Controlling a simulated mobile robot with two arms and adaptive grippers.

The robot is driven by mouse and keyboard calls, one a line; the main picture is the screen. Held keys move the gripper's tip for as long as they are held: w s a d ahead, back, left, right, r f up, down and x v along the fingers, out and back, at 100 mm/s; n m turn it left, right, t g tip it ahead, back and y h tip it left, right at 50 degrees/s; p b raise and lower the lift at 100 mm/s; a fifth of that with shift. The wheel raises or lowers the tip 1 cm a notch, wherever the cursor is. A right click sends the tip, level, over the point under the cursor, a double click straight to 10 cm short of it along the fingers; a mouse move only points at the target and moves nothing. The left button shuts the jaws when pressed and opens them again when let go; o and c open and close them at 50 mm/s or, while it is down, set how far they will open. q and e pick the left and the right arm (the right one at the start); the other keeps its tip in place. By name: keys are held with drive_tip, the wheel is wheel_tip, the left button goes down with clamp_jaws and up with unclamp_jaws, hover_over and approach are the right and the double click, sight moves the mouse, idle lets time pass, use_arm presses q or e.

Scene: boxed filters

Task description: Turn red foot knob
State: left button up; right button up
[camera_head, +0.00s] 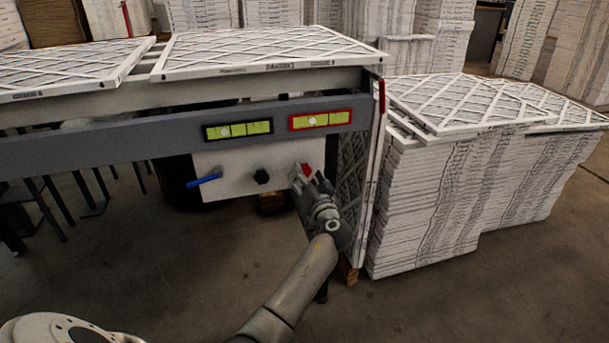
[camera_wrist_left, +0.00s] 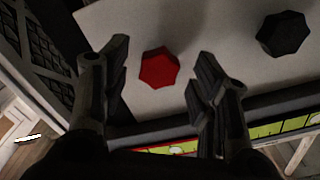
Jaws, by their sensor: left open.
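The red foot knob (camera_head: 306,169) is on a white panel (camera_head: 236,158) under the grey beam, partly hidden by my left gripper (camera_head: 308,180). In the left wrist view, the red knob (camera_wrist_left: 159,68) is faceted and sits between the two spread fingers of my left gripper (camera_wrist_left: 162,60). Gaps show on both sides of the knob, so neither finger appears to touch it. The fingers point at the panel. I cannot tell exactly how far the fingertips are from the panel. My right gripper is in neither view.
A black knob (camera_head: 261,176) and a blue lever (camera_head: 204,180) are left of the red knob. Two yellow-green gauges (camera_head: 238,130), one framed in red (camera_head: 320,120), are on the beam above. Stacked filters (camera_head: 470,190) stand close on the right.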

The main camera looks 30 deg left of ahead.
use_arm(q)
drive_tip(key=shift+x, duration=1.25)
drive_tip(key=shift+c, duration=0.4)
drive_tip(key=c, duration=1)
